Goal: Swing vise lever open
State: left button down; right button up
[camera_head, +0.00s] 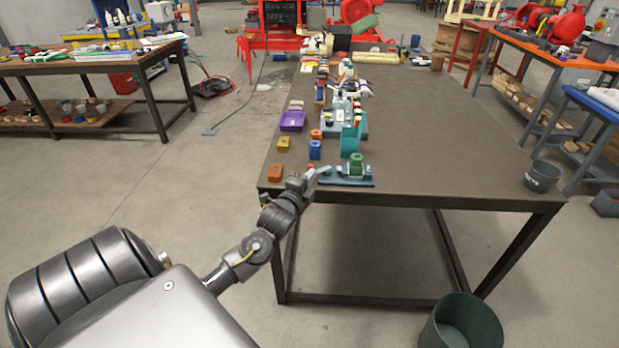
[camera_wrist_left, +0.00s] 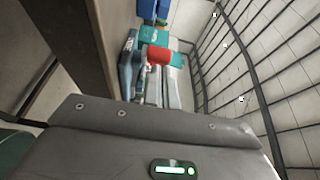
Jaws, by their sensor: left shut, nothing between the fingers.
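The vise (camera_head: 345,181) has a blue-grey base and sits near the front left edge of the brown workbench, with a green block (camera_head: 357,163) on it. A small red part (camera_head: 311,167), perhaps the lever's end, shows at its left. My left gripper (camera_head: 322,171) is beside the vise's left end, fingers pointing toward it. In the left wrist view the fingers (camera_wrist_left: 163,92) are close together with nothing between them. A red cylinder (camera_wrist_left: 159,55) lies just past the tips; I cannot tell whether they touch it. Most of the lever is hidden. My right gripper is not in view.
The workbench (camera_head: 450,160) holds orange (camera_head: 275,172) and blue (camera_head: 315,150) blocks, a teal bin (camera_head: 350,140) and a purple tray (camera_head: 292,121) near the vise. A dark cup (camera_head: 541,176) stands at the right corner. The bench's right half is mostly clear.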

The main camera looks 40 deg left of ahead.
pick_arm(q)
jog(key=shift+a, duration=0.3)
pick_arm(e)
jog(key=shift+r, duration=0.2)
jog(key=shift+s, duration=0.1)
pick_arm(q)
jog(key=shift+w+a+r+p, duration=0.1)
jog(key=shift+w+a+p, duration=0.05)
jog(key=shift+a+p, duration=0.55)
jog(key=shift+w+a+r+p, duration=0.15)
jog(key=shift+a+p, duration=0.35)
jog(key=shift+a, duration=0.35)
jog(key=shift+w+a+f, duration=0.15)
jog(key=shift+w+a, duration=0.05)
jog(key=shift+a, duration=0.25)
jog(key=shift+w+a, duration=0.25)
jog(key=shift+a, duration=0.25)
jog(key=shift+w+a+p, duration=0.1)
jog(key=shift+a+p, duration=0.05)
jog(key=shift+p, duration=0.15)
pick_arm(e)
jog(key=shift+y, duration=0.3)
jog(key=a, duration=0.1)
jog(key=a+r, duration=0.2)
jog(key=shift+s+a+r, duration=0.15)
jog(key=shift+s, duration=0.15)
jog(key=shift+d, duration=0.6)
